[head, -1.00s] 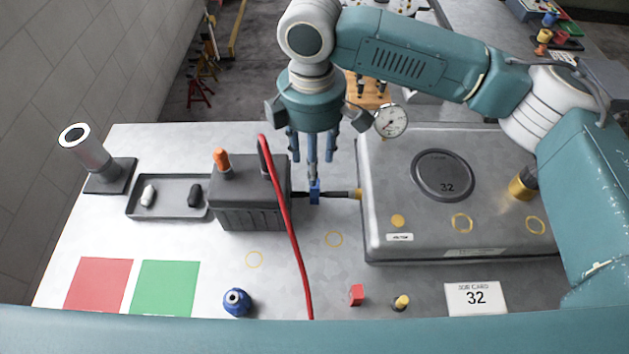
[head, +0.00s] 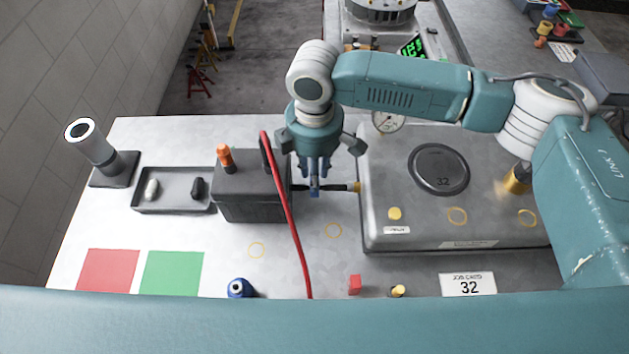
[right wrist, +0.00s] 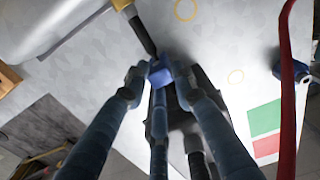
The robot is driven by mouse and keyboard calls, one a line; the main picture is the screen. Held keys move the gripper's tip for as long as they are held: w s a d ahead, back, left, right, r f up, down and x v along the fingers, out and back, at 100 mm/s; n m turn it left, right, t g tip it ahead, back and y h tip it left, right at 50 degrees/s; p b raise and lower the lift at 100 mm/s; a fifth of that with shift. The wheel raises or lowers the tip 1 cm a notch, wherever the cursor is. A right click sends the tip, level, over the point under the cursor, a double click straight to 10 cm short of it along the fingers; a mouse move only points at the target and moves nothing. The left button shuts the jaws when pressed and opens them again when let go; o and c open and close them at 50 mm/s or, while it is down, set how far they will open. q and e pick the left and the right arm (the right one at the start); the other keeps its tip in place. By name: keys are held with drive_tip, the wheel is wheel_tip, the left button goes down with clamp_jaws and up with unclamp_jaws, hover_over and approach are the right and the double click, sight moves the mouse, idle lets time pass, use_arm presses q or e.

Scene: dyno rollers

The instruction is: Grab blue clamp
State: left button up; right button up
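The blue clamp (head: 314,191) sits on the dark rod between the grey box and the metal housing. In the right wrist view the clamp (right wrist: 159,74) shows between the fingertips. My right gripper (head: 315,170) points down right above the clamp. Its fingers look spread, one on each side of the clamp and a third in front. In the right wrist view the gripper's fingertips (right wrist: 158,76) are very near the clamp; whether they touch it I cannot tell. My left gripper is not in view.
The dark grey box (head: 250,200) stands left of the clamp, with a red cable (head: 283,215) running past. The metal housing (head: 400,185) with a gauge (head: 388,121) is at right. A blue round part (head: 239,288) and red cube (head: 354,284) lie in front.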

clamp_jaws()
drive_tip(key=shift+r, duration=0.15)
